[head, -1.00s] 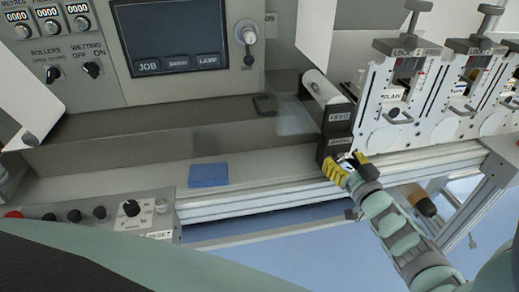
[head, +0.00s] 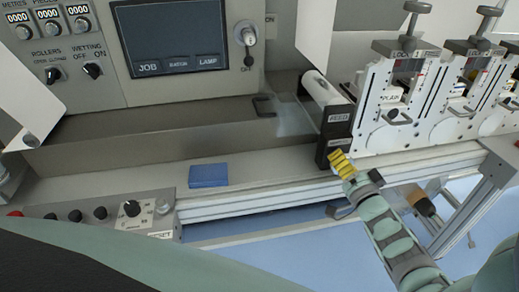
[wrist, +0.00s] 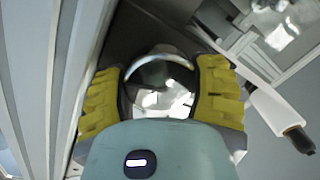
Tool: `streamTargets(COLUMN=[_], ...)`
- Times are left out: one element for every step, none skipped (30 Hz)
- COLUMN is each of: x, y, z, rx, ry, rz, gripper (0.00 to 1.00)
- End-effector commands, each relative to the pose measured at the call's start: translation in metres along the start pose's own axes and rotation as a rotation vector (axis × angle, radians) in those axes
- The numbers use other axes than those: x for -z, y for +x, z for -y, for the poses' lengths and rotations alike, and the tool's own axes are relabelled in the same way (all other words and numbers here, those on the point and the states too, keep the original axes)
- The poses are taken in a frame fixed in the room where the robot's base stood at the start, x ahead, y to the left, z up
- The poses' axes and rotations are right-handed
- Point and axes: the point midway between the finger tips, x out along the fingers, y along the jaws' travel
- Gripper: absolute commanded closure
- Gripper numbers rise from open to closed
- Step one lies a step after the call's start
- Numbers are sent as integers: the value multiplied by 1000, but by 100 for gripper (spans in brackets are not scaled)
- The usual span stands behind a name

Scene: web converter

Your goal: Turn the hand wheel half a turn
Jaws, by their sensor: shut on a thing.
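The hand wheel shows in the wrist view as a round, shiny metal disc (wrist: 162,88) between the yellow finger pads. My gripper (head: 342,164) is shut on it, with one pad on each side of its rim. In the head view my gripper sits at the front of the black block (head: 337,130) labelled FEED. There the yellow fingers hide the wheel, so its turn angle cannot be read. The teal palm covers the near edge of the wheel in the wrist view.
A white roller (head: 320,88) projects behind the black block. White print units (head: 390,105) stand to the right. A brown-ended handle (head: 419,200) is right of my arm. A blue block (head: 208,175) lies on the ledge. The control panel (head: 120,212) is at the lower left.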

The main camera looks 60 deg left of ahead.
Motion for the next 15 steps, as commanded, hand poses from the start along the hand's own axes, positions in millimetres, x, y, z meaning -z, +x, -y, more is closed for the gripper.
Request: streamTargets(x=[1, 1, 1, 1, 1, 1, 1, 1, 1, 1, 1, 1, 1, 1, 1], y=[1, 1, 1, 1, 1, 1, 1, 1, 1, 1, 1, 1, 1, 1, 0], z=[3, 2, 2, 2, 2, 2, 2, 2, 2, 2, 2, 2, 2, 2, 2], rx=[9, 9, 8, 8, 8, 8, 7, 7, 7, 7, 7, 7, 7, 7, 6], ry=[21, 34, 48, 57, 66, 76, 82, 86, 92, 95, 98, 101, 103, 104, 104], rz=[-4, -5, -7, -8, -9, -10, -10, -11, -11, -12, -12, -12, -13, -13, -13], gripper=[74, 74, 74, 74, 74, 74, 74, 74, 74, 74, 74, 74, 74, 74, 74])
